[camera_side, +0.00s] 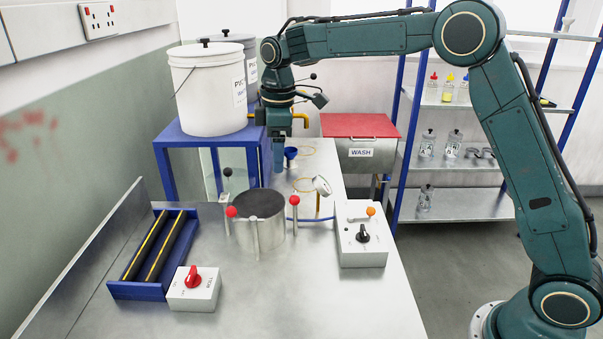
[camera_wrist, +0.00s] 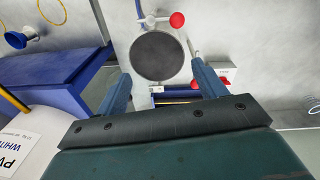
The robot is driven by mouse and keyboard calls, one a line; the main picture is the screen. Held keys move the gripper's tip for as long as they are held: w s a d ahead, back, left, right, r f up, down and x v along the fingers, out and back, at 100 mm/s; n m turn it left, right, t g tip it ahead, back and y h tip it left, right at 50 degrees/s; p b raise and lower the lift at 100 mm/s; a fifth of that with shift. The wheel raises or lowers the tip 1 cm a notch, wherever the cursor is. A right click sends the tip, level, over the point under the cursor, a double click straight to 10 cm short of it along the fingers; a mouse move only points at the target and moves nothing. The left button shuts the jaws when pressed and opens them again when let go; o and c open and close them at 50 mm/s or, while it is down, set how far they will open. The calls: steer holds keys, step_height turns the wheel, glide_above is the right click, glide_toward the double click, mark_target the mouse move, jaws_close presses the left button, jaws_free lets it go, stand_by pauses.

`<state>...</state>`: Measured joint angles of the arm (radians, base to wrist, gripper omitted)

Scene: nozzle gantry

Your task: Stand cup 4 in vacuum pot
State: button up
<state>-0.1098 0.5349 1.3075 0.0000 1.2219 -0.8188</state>
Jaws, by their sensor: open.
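The vacuum pot (camera_side: 262,237) is a metal cylinder with a dark round top, standing on the bench. Its dark top also shows in the wrist view (camera_wrist: 157,56), ahead of the fingers. I cannot tell whether that top is a lid or a dark inside. Posts with red and black knobs stand around it. My gripper (camera_side: 278,160) hangs above the bench, behind and above the pot in the side view. In the wrist view my fingers (camera_wrist: 163,84) are apart with nothing between them. I cannot make out cup 4 in either view.
A gauge (camera_side: 321,186), a switch box (camera_side: 361,246), a roller rack (camera_side: 155,255) and a red-knob box (camera_side: 194,290) surround the pot. The bench front is clear.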

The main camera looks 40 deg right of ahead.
steer(key=s+d+r+m+t, duration=0.1)
steer(key=s+d+r+m, duration=0.15)
steer(key=s+r, duration=0.45)
steer(key=s+d+r+m+t, duration=0.2)
steer(key=s+m, duration=0.1)
steer(key=s, duration=0.8)
steer(key=s+f+m+t, duration=0.1)
steer(key=s+f+m, duration=0.1)
steer(key=s, duration=0.6)
steer(key=s+d+f+m, duration=0.1)
steer(key=s+f+m, duration=0.2)
steer(key=s, duration=0.6)
steer(key=shift+s+d+t, duration=0.2)
steer(key=shift+s+t, duration=0.1)
steer(key=shift+t, duration=0.1)
